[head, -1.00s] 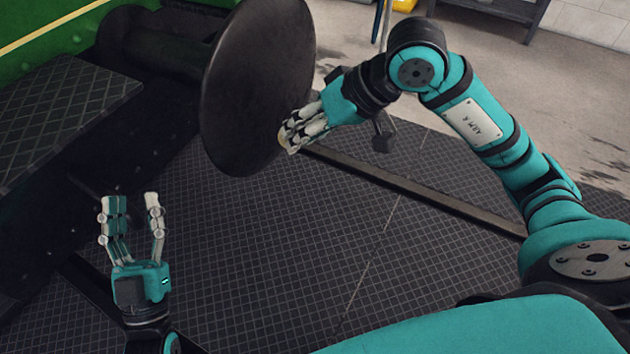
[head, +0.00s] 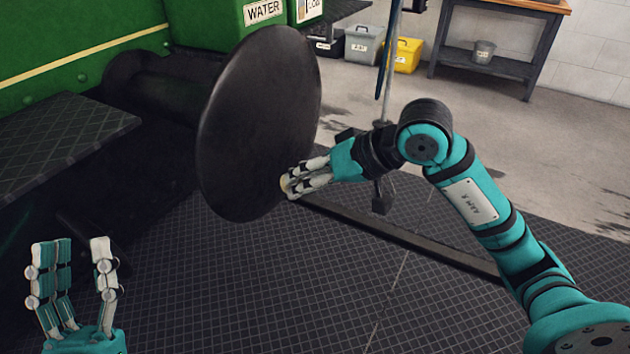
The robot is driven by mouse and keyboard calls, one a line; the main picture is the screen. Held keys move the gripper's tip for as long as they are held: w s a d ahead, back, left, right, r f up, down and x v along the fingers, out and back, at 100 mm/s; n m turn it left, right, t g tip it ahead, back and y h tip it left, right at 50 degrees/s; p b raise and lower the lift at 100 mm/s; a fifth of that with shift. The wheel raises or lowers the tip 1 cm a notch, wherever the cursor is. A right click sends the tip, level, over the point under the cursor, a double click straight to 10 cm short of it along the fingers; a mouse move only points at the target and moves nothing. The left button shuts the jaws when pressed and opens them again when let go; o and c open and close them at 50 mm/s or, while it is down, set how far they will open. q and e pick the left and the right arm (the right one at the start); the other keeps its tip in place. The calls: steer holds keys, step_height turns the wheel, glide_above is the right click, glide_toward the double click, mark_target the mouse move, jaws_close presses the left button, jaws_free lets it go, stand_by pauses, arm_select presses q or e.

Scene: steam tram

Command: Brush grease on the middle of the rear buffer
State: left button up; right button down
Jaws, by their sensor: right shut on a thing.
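The buffer (head: 262,115) is a large dark round disc on a thick stem at the green tram's end. Its broad face is turned to the right and looks evenly dark, with no grease that I can make out. My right gripper (head: 290,185) is shut at the disc's lower right edge. A small tan bit shows at its fingertips; the rest of the held thing is hidden, so I cannot tell whether it is the brush or whether it touches the disc. My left gripper (head: 77,248) is open and empty at the lower left, fingers up, away from the buffer.
A dark step plate (head: 60,140) juts out at the left. Green boxes (head: 262,40), one labelled WATER, stand behind the buffer. A grey bin (head: 366,48), a yellow bin (head: 405,55) and a workbench (head: 490,35) are at the back.

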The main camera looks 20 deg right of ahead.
mark_target(283, 177)
steer(key=shift+w+a+r+p, duration=0.1)
steer(key=shift+w+a+p, duration=0.55)
steer(key=shift+w+a, duration=0.4)
arm_select(q)
steer(key=w+f+g+y, duration=0.2)
steer(key=w+f+g, duration=0.2)
steer(key=f, duration=0.2)
steer(key=shift+w+f+g, duration=0.15)
steer(key=shift+g, duration=0.15)
arm_select(e)
steer(key=shift+w+a, duration=0.1)
steer(key=shift+w, duration=0.3)
arm_select(q)
steer(key=shift+d, duration=0.1)
steer(key=shift+r, duration=0.4)
arm_select(e)
steer(key=shift+w+a, duration=0.35)
steer(key=shift+w, duration=0.05)
arm_select(q)
steer(key=shift+s, duration=0.2)
